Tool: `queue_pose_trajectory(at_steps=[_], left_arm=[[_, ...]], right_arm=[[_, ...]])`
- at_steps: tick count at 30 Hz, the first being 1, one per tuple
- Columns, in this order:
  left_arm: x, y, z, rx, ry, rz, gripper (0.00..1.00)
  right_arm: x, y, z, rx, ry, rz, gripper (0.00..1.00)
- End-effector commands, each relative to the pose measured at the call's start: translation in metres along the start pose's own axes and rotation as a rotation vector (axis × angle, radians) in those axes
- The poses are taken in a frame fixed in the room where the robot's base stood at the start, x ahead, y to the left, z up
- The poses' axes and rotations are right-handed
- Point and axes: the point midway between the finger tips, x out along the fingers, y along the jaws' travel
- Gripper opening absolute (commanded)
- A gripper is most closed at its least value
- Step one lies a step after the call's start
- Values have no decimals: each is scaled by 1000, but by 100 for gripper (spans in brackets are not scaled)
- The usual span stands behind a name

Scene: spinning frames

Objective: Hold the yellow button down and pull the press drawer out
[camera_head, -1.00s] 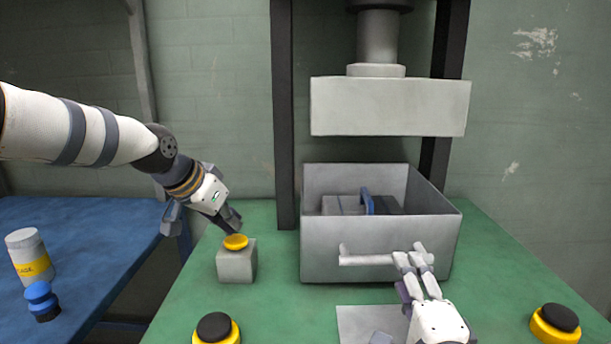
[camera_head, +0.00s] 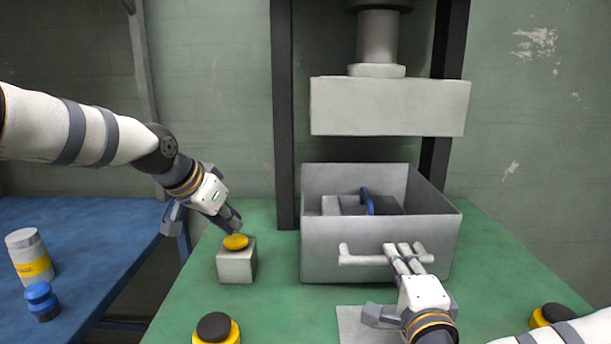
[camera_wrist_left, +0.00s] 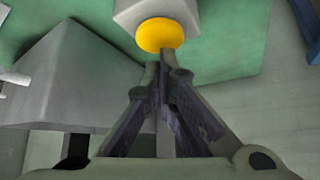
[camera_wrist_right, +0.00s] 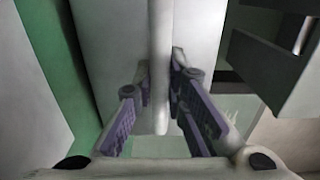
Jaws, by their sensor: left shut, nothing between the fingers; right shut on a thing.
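The yellow button (camera_head: 236,242) sits on a small grey block on the green table. My left gripper (camera_head: 236,226) is shut and empty, with its fingertips at the button's top; the left wrist view shows the tips at the edge of the yellow cap (camera_wrist_left: 160,34). Whether the cap is pressed down is too small to tell. The grey press drawer (camera_head: 375,255) stands below the press head, with a bar handle (camera_head: 362,260) on its front. My right gripper (camera_head: 408,256) is shut on the right part of the handle, which runs between its fingers in the right wrist view (camera_wrist_right: 160,60).
The press head (camera_head: 390,106) hangs above the drawer between dark posts. A blue-handled thing (camera_head: 367,201) lies in the drawer. Black-and-yellow buttons stand at the front left (camera_head: 216,328) and front right (camera_head: 553,313). A blue table (camera_head: 90,240) at left holds a jar (camera_head: 30,257).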

Motion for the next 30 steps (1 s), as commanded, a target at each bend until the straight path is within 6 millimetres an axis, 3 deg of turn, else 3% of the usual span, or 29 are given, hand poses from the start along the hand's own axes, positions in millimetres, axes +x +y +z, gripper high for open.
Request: queue_pose_trajectory(at_steps=[30], left_arm=[[16,0,12,0,-2,0,0]], right_arm=[[0,0,0,0,0,0,0]])
